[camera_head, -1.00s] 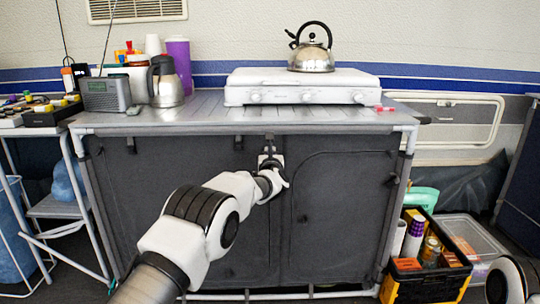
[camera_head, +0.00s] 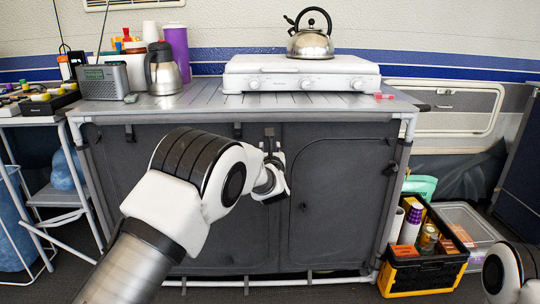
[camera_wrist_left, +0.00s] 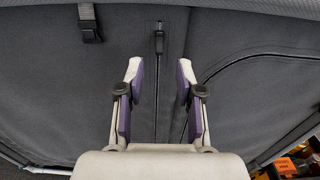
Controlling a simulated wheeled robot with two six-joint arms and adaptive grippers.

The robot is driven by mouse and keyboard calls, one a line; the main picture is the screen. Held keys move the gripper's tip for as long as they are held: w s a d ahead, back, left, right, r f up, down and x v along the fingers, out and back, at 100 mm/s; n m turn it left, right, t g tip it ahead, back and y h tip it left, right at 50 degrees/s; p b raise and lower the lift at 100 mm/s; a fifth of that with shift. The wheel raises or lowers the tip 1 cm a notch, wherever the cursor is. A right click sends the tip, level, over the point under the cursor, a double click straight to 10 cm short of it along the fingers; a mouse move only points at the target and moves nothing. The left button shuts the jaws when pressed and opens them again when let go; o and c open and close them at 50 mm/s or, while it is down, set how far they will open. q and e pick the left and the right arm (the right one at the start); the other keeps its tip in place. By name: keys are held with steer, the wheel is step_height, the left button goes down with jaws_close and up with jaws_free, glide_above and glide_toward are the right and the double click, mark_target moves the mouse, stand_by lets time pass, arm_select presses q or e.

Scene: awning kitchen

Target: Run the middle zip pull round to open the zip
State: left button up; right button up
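The middle zip pull (camera_wrist_left: 159,42) is a small dark tab at the top of the vertical zip line on the grey fabric cabinet front (camera_head: 340,215). It also shows in the head view as a dark tab (camera_head: 269,131) under the worktop edge. My left gripper (camera_wrist_left: 159,75) is open and empty, its two purple-lined fingers either side of the zip line, just below the pull in the picture. I cannot tell its exact distance from the fabric. In the head view my left gripper (camera_head: 273,155) is partly hidden by its own wrist. My right gripper is out of view.
A black buckle strap (camera_wrist_left: 89,24) hangs left of the pull. A curved zip seam (camera_wrist_left: 215,72) edges the right panel. A white stove (camera_head: 300,75) with a kettle (camera_head: 311,42) stands on the worktop. A yellow-black crate (camera_head: 420,272) of goods stands at the cabinet's right.

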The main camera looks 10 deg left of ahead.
arm_select(q)
steer(key=v, duration=0.4)
steer(key=shift+s, duration=0.15)
